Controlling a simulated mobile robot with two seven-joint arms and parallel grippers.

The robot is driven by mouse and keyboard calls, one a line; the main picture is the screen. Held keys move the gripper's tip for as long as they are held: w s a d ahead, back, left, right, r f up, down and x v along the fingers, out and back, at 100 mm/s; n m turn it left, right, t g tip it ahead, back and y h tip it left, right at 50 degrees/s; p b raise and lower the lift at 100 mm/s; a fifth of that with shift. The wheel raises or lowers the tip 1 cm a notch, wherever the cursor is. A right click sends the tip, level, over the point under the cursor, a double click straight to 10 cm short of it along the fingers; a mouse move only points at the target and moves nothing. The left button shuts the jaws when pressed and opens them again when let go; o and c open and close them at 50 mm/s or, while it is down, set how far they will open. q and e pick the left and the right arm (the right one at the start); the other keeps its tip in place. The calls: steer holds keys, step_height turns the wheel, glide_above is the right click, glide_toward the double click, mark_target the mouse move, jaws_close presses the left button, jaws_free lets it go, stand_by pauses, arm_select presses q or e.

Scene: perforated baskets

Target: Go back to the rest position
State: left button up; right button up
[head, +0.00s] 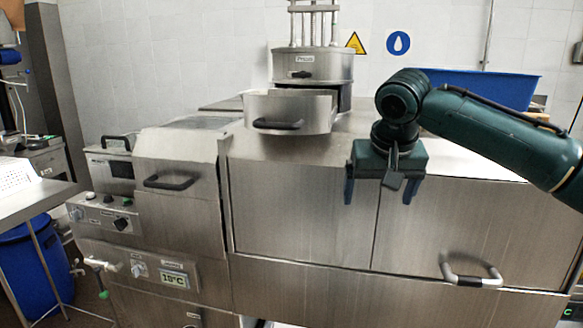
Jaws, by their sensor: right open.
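My right gripper (379,192) hangs at the end of a dark green arm that comes in from the right. Its two fingers point down and are spread apart, with nothing between them. It is in front of the upper front edge of a large steel machine (300,215). My left gripper does not show in the head view.
A steel drawer (290,112) with a dark handle stands pulled out on the machine's top. A blue bin (480,86) is behind my right arm. A white perforated basket (14,175) sits on a side table at the left, above a blue barrel (35,265).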

steer(key=s+a+f+n+t+y, duration=0.1)
steer(key=s+a+f+y, duration=0.3)
steer(key=f, duration=0.6)
steer(key=s+a+f+n+y, duration=0.1)
steer(key=a+f+n, duration=0.1)
steer(key=a+f, duration=0.6)
steer(key=s+a+f+n+t+y, duration=0.1)
steer(key=s+a+f+y, duration=0.2)
steer(key=f, duration=1)
steer(key=s+d+f+t+h, duration=0.1)
steer(key=s+d+f+h, duration=0.1)
steer(key=s+d+f, duration=0.5)
steer(key=s+d+f+t+h, duration=0.2)
steer(key=s+d+f, duration=0.5)
steer(key=s, duration=0.6)
steer(key=shift+d+f+m+h, duration=0.25)
steer(key=shift+d+m+h, duration=0.15)
steer(key=shift+d+h, duration=0.15)
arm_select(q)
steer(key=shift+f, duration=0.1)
